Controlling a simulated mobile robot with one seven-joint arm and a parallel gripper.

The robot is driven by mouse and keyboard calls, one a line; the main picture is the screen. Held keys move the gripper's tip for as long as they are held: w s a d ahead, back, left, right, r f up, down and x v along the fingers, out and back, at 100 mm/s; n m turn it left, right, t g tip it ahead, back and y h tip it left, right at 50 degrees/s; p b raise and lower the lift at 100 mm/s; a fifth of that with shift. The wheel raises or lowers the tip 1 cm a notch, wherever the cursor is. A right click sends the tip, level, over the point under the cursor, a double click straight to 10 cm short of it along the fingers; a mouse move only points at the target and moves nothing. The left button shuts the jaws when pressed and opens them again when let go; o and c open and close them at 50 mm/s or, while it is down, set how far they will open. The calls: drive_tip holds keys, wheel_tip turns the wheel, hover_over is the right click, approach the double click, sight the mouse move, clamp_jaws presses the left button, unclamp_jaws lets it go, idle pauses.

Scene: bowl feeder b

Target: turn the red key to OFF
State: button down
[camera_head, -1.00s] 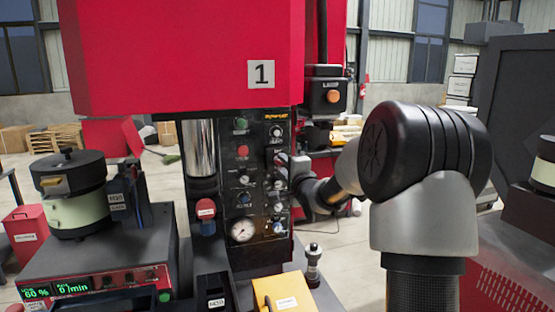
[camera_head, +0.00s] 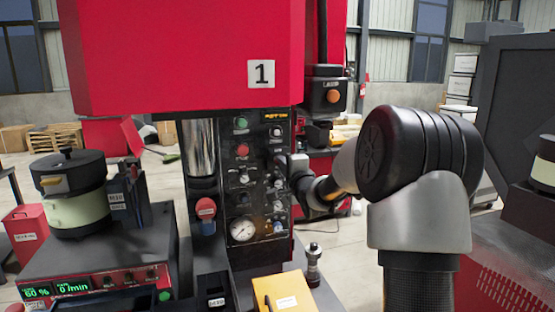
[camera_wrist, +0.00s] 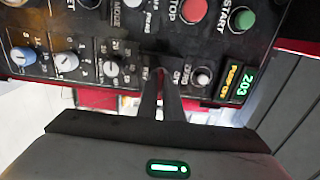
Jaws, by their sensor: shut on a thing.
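The black control panel (camera_head: 262,190) is on the front of the red machine. My gripper (camera_wrist: 162,74) is at the panel, and its two dark fingers are shut close together on the red key (camera_wrist: 161,69). Only a small reddish trace of the key shows between the fingertips; its turn angle cannot be told. White lettering beside the fingertips is partly hidden and looks turned over in the wrist view. A small display (camera_wrist: 237,84) there reads PUMP OFF and 203. In the head view my gripper (camera_head: 282,164) reaches the panel's right side from the right, its fingertips barely visible.
A red STOP button (camera_wrist: 194,11), a green START button (camera_wrist: 242,19) and a silver knob (camera_wrist: 203,77) sit near the fingers. Blue and white knobs (camera_wrist: 65,60) are to the left. A lamp box (camera_head: 326,92) projects above my gripper. A yellow box (camera_head: 284,292) stands below.

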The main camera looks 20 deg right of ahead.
drive_tip(key=shift+f, duration=0.1)
drive_tip(key=shift+n+b, duration=2.1)
drive_tip(key=shift+n, duration=0.4)
